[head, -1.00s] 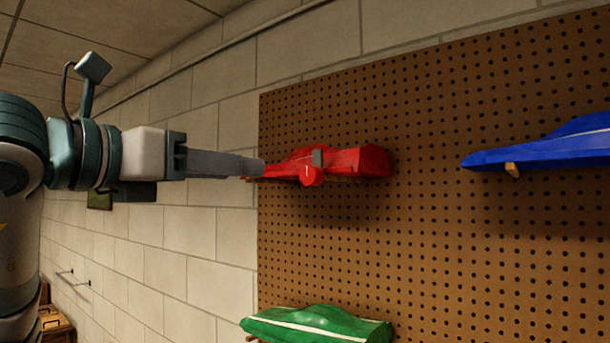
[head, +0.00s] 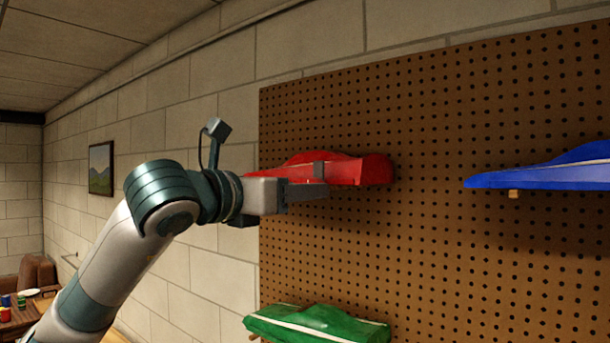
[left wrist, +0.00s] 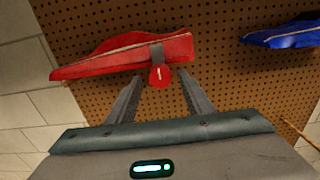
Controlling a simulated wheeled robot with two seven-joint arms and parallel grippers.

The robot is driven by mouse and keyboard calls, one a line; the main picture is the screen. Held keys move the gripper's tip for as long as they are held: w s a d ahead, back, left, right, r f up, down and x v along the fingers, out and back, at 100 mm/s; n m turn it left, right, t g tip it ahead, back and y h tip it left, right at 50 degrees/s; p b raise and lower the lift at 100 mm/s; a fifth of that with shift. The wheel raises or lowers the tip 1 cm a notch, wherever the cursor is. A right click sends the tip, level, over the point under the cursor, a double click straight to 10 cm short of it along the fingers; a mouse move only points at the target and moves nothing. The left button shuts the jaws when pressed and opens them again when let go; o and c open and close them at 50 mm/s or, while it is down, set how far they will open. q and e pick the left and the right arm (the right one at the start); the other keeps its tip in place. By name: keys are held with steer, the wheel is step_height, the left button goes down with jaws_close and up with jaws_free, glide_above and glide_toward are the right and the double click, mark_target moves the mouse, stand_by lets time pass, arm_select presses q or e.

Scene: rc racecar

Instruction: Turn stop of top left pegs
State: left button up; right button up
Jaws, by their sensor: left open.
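In the left wrist view, the red car (left wrist: 110,62) carries a round red knob (left wrist: 160,76) with a small white mark, just below the bracket. My left gripper (head: 326,190) is in front of the red car. In the left wrist view its open fingers (left wrist: 159,80) stand to either side of the knob; I cannot tell whether they touch it. In the head view the knob is hidden behind the fingers. My right gripper is not in view.
A brown pegboard (head: 440,230) covers the wall. A blue car (head: 550,172) rests on a peg (head: 514,194) at the right. A green car (head: 320,325) is below. A picture (head: 101,168) hangs on the block wall. A table with small items is at the lower left.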

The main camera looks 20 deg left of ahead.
arm_select(q)
steer(key=shift+p+x, duration=0.35)
steer(key=shift+x, duration=0.6)
steer(key=shift+c, duration=0.6)
steer(key=c, duration=0.9)
